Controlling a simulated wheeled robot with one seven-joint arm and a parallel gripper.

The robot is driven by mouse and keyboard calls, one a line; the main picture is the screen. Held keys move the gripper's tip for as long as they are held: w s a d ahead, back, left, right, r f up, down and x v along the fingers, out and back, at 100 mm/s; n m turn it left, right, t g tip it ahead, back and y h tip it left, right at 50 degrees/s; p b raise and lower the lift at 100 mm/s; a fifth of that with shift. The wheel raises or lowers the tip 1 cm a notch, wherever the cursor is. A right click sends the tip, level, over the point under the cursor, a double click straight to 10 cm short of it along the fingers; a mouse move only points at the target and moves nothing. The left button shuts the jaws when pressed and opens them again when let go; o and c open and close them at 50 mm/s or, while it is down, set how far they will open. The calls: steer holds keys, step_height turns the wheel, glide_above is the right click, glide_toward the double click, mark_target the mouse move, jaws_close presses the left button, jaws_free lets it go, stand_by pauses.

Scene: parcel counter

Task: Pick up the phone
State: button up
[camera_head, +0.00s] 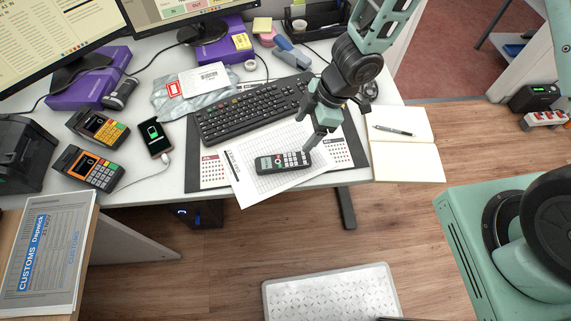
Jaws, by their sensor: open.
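A dark handset phone (270,163) with a small light screen and rows of light keys lies on a white printed sheet near the desk's front edge. My gripper (311,141) is open, pointing down above and just behind the phone's right end. It looks empty. I cannot tell the height of its fingertips above the desk. A black smartphone (155,137) with a green battery symbol lies farther left, with a white cable near its lower end.
A black keyboard (252,109) lies behind the sheet. Two card terminals (90,168) (98,126) stand at left. An open notebook (405,158) with a pen (392,130) lies at right. Monitors (55,40) and purple boxes (90,77) stand behind. Bare desk shows left of the desk mat.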

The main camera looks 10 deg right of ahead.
steer(key=b, duration=0.3)
glide_above(284, 161)
steer(key=d, duration=0.2)
step_height(284, 161, down, 8)
steer(key=shift+d+r, duration=0.15)
steer(key=shift+x, duration=2.9)
steer(key=shift+d, duration=0.2)
steer(key=c, duration=1.2)
